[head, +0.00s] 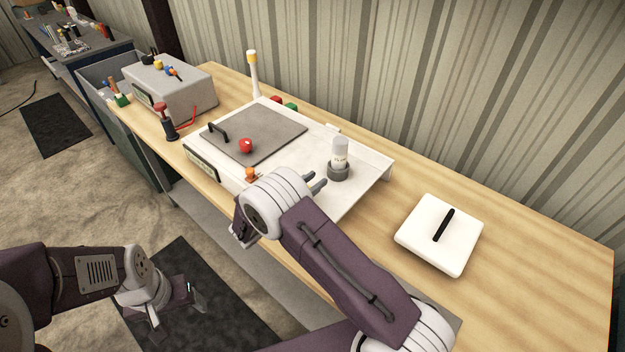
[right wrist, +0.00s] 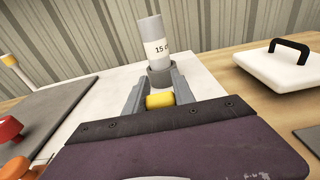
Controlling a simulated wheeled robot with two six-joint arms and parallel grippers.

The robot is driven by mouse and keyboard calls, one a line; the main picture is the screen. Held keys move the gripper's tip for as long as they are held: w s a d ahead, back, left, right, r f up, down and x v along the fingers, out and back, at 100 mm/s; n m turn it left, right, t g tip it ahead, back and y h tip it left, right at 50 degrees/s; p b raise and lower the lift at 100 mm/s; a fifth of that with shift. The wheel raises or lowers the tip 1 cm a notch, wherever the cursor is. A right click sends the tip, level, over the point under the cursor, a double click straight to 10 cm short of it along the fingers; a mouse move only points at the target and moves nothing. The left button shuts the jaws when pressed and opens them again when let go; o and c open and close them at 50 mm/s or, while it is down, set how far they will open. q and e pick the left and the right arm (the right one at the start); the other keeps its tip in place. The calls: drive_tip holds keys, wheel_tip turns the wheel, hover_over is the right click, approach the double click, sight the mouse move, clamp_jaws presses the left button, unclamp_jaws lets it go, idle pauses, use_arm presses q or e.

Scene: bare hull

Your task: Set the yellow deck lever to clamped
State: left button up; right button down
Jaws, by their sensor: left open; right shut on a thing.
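My right gripper (head: 318,182) is over the white deck in front of the grey cylinder holder. In the right wrist view its two fingers (right wrist: 158,96) close on a yellow piece (right wrist: 159,101), which looks like the yellow deck lever's grip. The rest of the lever is hidden behind the gripper body, so its position cannot be read. In the head view my wrist hides it. My left gripper (head: 178,298) is open and empty, low over the dark floor mat, away from the bench.
A labelled cylinder (head: 340,150) stands in a grey holder (head: 338,173) just beyond the right fingers. A red knob (head: 246,145) and orange knob (head: 250,172) are to the left. A white lid (head: 455,250) lies right. A yellow-topped post (head: 253,75) stands behind.

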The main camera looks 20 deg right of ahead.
drive_tip(key=y+p, duration=0.1)
drive_tip(key=d+g+y+p, duration=0.1)
drive_tip(key=p, duration=0.1)
drive_tip(key=shift+w+d, duration=0.2)
drive_tip(key=shift+w, duration=0.2)
drive_tip(key=shift+w+d+f+g+y+p, duration=0.1)
drive_tip(key=shift+d+f+g+y+p, duration=0.1)
drive_tip(key=shift+g+y+p, duration=0.25)
drive_tip(key=shift+w+d+f+g+y+p, duration=0.15)
drive_tip(key=shift+y+p, duration=0.1)
drive_tip(key=shift+y, duration=0.3)
drive_tip(key=shift+w+d+f+g+y+p, duration=0.1)
drive_tip(key=shift+d+f+g+y+p, duration=0.15)
drive_tip(key=shift+y+p, duration=0.2)
drive_tip(key=c, duration=1)
unclamp_jaws()
drive_tip(key=shift+c, duration=0.2)
